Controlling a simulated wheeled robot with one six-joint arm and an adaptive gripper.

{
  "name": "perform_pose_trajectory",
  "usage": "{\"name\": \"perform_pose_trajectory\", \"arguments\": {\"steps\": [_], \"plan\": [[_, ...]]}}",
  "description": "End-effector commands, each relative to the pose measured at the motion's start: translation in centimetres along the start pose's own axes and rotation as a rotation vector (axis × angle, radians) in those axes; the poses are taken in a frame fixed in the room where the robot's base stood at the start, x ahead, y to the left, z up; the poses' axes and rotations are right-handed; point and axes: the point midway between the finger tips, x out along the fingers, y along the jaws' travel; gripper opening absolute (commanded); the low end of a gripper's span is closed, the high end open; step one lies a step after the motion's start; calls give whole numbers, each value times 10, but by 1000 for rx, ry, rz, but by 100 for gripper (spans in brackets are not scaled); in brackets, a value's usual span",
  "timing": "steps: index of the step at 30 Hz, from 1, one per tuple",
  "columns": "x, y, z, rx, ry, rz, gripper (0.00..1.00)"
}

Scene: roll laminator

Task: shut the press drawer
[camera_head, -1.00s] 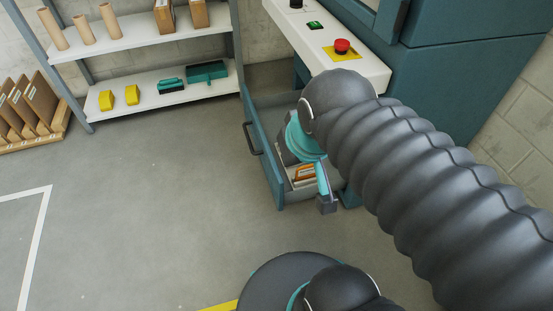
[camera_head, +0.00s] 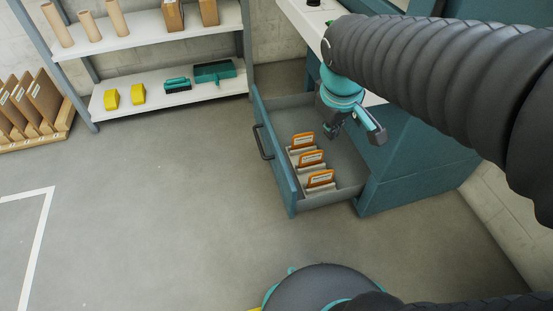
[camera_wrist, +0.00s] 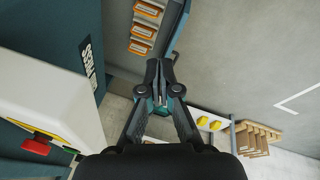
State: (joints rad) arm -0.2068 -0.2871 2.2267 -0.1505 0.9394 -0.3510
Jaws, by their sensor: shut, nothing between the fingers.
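The press drawer (camera_head: 274,158) is teal and stands pulled out from the teal press (camera_head: 405,160). Its dark handle (camera_head: 263,142) is on the front panel, facing left. Inside the drawer several orange-edged packs (camera_head: 311,158) stand in grey holders; they also show in the wrist view (camera_wrist: 144,28). My gripper (camera_head: 331,134) is shut and empty. In the head view it appears over the drawer's inner part, behind the front panel; its exact height cannot be told. In the wrist view my gripper (camera_wrist: 159,68) has its fingertips together, with the drawer front panel (camera_wrist: 178,25) beyond them.
A shelf unit (camera_head: 160,82) with yellow blocks, tubes and boxes stands by the back wall. A wooden rack (camera_head: 35,110) is at far left. The floor left of the drawer is clear.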

Motion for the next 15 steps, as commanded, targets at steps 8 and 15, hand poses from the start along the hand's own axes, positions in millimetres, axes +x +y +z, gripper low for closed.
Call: {"name": "perform_pose_trajectory", "arguments": {"steps": [8,15], "plan": [[75,-18,-74,-411,-127,-20,0],[150,-52,-131,-769,-229,-41,0]]}}
